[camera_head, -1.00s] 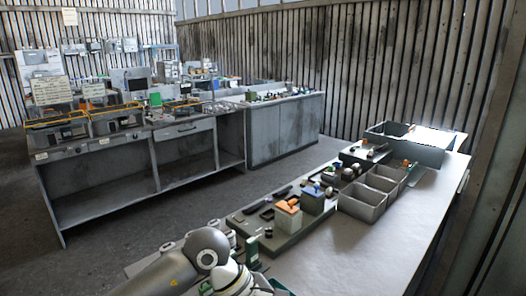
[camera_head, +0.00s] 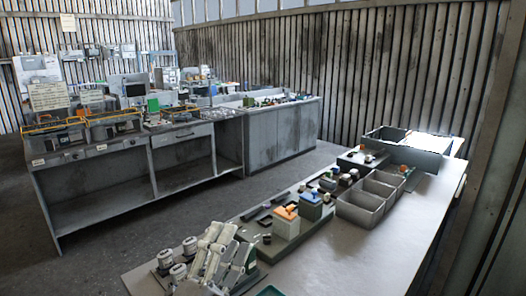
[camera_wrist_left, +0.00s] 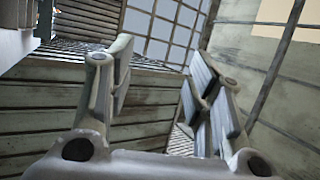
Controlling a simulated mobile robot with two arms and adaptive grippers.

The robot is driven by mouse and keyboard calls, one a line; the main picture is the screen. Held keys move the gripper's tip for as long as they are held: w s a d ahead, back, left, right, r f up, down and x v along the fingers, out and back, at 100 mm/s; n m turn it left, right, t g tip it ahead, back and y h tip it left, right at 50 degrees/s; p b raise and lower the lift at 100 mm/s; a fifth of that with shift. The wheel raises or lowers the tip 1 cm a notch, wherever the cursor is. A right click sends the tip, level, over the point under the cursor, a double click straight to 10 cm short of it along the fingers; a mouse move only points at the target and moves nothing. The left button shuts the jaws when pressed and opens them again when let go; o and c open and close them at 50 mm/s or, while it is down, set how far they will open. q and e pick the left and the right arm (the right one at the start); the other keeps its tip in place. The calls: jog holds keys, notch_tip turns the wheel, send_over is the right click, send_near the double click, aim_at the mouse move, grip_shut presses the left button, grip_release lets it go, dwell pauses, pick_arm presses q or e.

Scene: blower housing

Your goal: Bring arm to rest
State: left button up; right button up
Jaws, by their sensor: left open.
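My left gripper (camera_head: 226,243) is at the bottom of the head view, low in front of the near bench, with its pale jointed fingers raised. In the left wrist view, its two fingers (camera_wrist_left: 155,80) stand wide apart with nothing between them. The gripper hides part of the bench's near end in the head view. I cannot tell whether it touches anything there. My right gripper is in neither view.
The near bench (camera_head: 385,235) carries grey open bins (camera_head: 360,208), a block with an orange top (camera_head: 286,222), a blue-topped block (camera_head: 310,205) and grey cylindrical parts (camera_head: 190,246) beside my left gripper. A larger grey crate (camera_head: 412,158) is at the back. The bench's right side is clear.

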pick_arm(q)
jog(key=s+a+f+n+g+y, duration=0.3)
jog(key=a+f+n+g+y, duration=0.25)
jog(key=f, duration=0.55)
jog(key=s+a+f+n+g+y, duration=0.35)
jog(key=a+f+n, duration=0.4)
jog(key=f, duration=0.45)
jog(key=s+a+f+n+g, duration=0.1)
jog(key=s+f+n+g, duration=0.25)
jog(key=s+f, duration=0.4)
jog(key=s+f+n+g, duration=0.2)
jog(key=s+f+g, duration=0.25)
jog(key=s, duration=0.55)
notch_tip(320, 180, down, 27)
jog(key=s+g, duration=0.2)
jog(key=s, duration=0.1)
jog(key=s+a+f+g, duration=0.1)
jog(key=s+a+f, duration=0.2)
jog(key=s+f, duration=1.2)
jog(key=shift+s+m, duration=0.35)
jog(key=shift+s, duration=0.1)
